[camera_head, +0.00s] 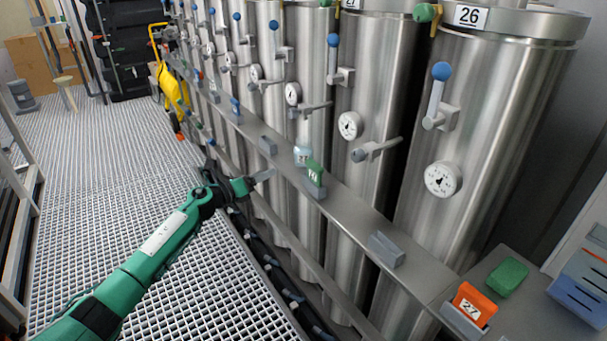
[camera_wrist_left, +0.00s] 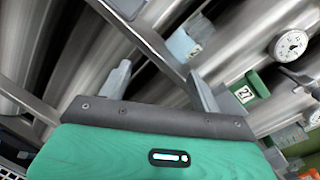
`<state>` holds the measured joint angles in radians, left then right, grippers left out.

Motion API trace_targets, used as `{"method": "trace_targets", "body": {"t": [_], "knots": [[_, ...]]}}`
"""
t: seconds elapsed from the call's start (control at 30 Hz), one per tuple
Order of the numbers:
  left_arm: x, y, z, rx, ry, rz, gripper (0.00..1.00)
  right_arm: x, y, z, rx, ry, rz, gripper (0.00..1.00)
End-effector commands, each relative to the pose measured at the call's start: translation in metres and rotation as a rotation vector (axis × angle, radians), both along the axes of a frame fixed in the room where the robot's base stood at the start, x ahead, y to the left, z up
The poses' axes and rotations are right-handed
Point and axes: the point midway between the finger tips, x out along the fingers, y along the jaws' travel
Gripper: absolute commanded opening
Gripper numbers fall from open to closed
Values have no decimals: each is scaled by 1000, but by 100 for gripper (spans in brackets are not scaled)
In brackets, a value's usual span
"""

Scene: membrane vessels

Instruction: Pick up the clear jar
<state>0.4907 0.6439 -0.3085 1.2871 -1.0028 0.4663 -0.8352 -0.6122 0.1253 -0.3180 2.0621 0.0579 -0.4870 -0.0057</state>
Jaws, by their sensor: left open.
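The clear jar (camera_head: 303,151) is a small, pale, see-through vessel standing upright on the narrow metal ledge, in front of the steel cylinders. In the left wrist view the jar (camera_wrist_left: 182,46) shows beyond the finger tips, with a small label on its side. My left gripper (camera_head: 264,176) is to the left of the jar, at the ledge's front edge and apart from the jar. In the left wrist view its two fingers (camera_wrist_left: 160,82) are spread with nothing between them. My right gripper is not in view.
A green numbered tag (camera_head: 315,173) stands in a holder right beside the jar. The ledge (camera_head: 350,212) carries grey holders, and an orange tag (camera_head: 470,305) sits at its near end. Valve handles and gauges (camera_head: 350,125) jut from the cylinders. The grated floor (camera_head: 90,190) is open at left.

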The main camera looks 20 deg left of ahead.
Motion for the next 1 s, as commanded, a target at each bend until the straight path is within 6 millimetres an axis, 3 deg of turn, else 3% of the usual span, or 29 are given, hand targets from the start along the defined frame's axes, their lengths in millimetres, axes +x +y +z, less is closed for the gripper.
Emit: {"method": "trace_targets", "body": {"t": [0.03, 0.2, 0.33, 0.47, 0.8, 1.0], "knots": [[2, -1, 7, 92, -70, -30, 64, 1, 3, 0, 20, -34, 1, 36], [-1, -7, 48, 343, -234, -101, 64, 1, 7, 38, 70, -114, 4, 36], [-4, -9, 65, 450, -299, -126, 64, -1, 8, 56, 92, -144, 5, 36], [-2, -13, 72, 485, -319, -134, 64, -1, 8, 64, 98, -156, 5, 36], [47, -52, 73, 481, -319, -134, 64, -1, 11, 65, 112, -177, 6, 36], [61, -63, 73, 481, -317, -133, 64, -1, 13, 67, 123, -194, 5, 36]]}}
